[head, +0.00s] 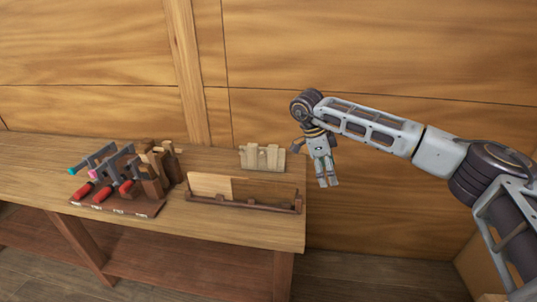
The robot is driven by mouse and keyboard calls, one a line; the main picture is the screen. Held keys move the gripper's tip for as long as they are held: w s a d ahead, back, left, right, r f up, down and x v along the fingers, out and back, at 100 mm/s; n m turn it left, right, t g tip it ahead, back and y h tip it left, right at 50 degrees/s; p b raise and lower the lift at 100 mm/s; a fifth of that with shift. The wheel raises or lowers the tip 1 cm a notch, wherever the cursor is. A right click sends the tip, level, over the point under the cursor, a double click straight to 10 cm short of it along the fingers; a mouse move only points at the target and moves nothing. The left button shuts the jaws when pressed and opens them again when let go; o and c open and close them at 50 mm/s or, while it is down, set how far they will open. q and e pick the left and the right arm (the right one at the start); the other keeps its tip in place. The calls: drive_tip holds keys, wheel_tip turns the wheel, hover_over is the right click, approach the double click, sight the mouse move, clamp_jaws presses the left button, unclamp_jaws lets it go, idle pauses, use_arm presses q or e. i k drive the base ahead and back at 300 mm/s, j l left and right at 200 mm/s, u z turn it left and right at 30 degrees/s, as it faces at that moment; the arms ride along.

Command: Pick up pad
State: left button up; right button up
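No single piece is clearly marked as the pad. Small pale wooden blocks (262,157) stand upright in a holder near the bench's back right edge and may be pads, but I cannot tell. My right gripper (328,184) points down in the air to the right of these blocks, apart from them, beyond the bench's right end in the picture. Nothing shows between its fingers, which look close together; the angle hides whether they are open or shut. My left gripper is out of view.
On the wooden bench (240,232), a long brown rack (245,207) holds a pale and a darker board. To the left, a clamp rack (150,209) holds several red-handled clamps beside brown wooden blocks (160,165). A plank wall (350,55) stands behind. Bare bench top shows in front.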

sight(271, 152)
drive_tip(key=i+j, duration=1.1)
drive_tip(key=i, duration=0.1)
